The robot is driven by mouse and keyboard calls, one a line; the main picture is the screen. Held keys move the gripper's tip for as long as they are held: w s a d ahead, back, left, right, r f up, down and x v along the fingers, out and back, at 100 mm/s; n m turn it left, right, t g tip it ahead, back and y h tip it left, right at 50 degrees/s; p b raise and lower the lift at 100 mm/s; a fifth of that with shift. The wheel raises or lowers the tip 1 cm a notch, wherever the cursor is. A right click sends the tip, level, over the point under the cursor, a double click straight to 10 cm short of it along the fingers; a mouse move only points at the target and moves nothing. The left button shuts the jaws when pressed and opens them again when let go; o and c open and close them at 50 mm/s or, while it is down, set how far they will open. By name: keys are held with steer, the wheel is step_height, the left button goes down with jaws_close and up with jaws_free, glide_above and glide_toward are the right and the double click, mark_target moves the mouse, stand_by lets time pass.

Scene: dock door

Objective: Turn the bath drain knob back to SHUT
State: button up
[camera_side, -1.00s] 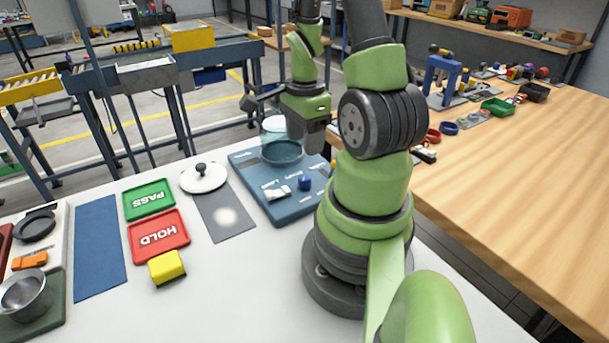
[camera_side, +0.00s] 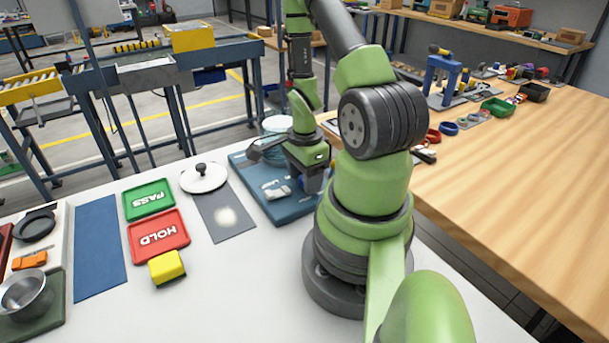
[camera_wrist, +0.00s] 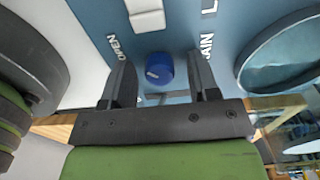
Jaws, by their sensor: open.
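The blue drain knob (camera_wrist: 159,68) sits on the blue panel (camera_wrist: 95,15) in the wrist view, with a small pale mark on its face. The label OPEN reads to its left and part of a label ending in AIN to its right. My gripper (camera_wrist: 160,62) is open, with one dark finger on each side of the knob and a gap showing on both sides. In the side view my gripper (camera_side: 311,184) is low over the right part of the panel (camera_side: 285,212) and mostly hides the knob. No SHUT label can be read.
A white fitting (camera_side: 276,190) lies on the panel left of my gripper; a round basin (camera_wrist: 285,55) shows at the wrist view's right. A grey mat (camera_side: 222,218), white lid (camera_side: 203,177), green PASS tray (camera_side: 149,200), red HOLD tray (camera_side: 158,236) and yellow block (camera_side: 167,268) stand further left.

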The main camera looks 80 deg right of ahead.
steer(key=c, duration=0.9)
steer(key=n, duration=0.4)
steer(key=shift+n, duration=0.3)
steer(key=n, duration=0.4)
steer(key=shift+n, duration=0.3)
steer(key=n, duration=0.4)
steer(key=shift+n, duration=2.4)
